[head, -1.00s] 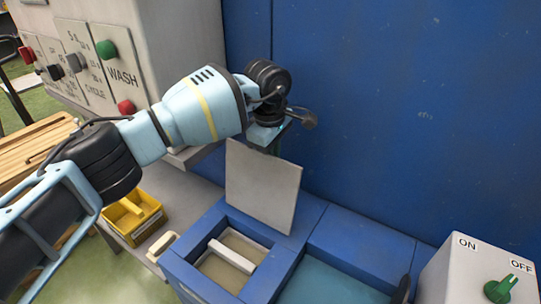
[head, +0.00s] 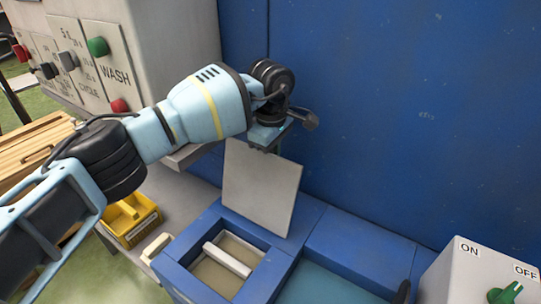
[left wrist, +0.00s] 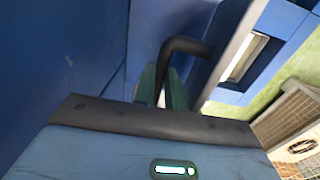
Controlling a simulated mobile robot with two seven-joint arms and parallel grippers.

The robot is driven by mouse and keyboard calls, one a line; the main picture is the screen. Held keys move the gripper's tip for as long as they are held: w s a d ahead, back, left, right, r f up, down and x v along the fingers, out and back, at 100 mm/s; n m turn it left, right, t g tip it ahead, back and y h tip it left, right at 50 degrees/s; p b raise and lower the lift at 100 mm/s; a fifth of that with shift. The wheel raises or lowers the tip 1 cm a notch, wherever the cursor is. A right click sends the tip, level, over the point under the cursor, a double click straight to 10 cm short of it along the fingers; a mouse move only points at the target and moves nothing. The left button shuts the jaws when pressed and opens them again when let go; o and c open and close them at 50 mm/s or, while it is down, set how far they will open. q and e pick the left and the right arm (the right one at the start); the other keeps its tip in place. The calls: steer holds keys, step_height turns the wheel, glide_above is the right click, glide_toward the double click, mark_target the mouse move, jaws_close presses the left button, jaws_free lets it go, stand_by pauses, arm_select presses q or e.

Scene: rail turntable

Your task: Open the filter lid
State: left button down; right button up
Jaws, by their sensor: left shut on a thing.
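The filter lid (head: 262,186) is a flat grey-white panel. It stands nearly upright, leaning back, at the rear edge of the blue box (head: 180,250). The square opening below it is uncovered and shows a white bar (head: 228,260) inside. My left gripper (head: 268,146) is behind the lid's upper edge, its fingertips partly hidden by the lid. In the left wrist view, the fingers (left wrist: 163,90) are closed around a black bent handle (left wrist: 186,47), beside the lid's thin pale edge (left wrist: 232,50). My right gripper is out of view.
A blue wall (head: 400,110) rises close behind the lid and gripper. A control panel with a WASH label (head: 115,75) is at upper left. A yellow bin (head: 130,217) sits left of the box. An ON/OFF switch box (head: 450,270) stands at lower right.

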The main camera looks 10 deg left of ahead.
arm_select(q)
steer(key=c, duration=1.7)
jaws_free()
steer(key=shift+w+d+f, duration=0.15)
steer(key=shift+w+f, duration=0.1)
steer(key=shift+w, duration=0.15)
steer(key=shift+o, duration=1.1)
steer(key=shift+w+d+f, duration=0.1)
steer(key=shift+w+f, duration=0.05)
steer(key=shift+w, duration=0.25)
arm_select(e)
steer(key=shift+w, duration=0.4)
arm_select(q)
steer(key=shift+r, duration=0.3)
steer(key=r, duration=0.7)
steer(key=shift+s+r, duration=0.35)
steer(key=shift+s, duration=0.05)
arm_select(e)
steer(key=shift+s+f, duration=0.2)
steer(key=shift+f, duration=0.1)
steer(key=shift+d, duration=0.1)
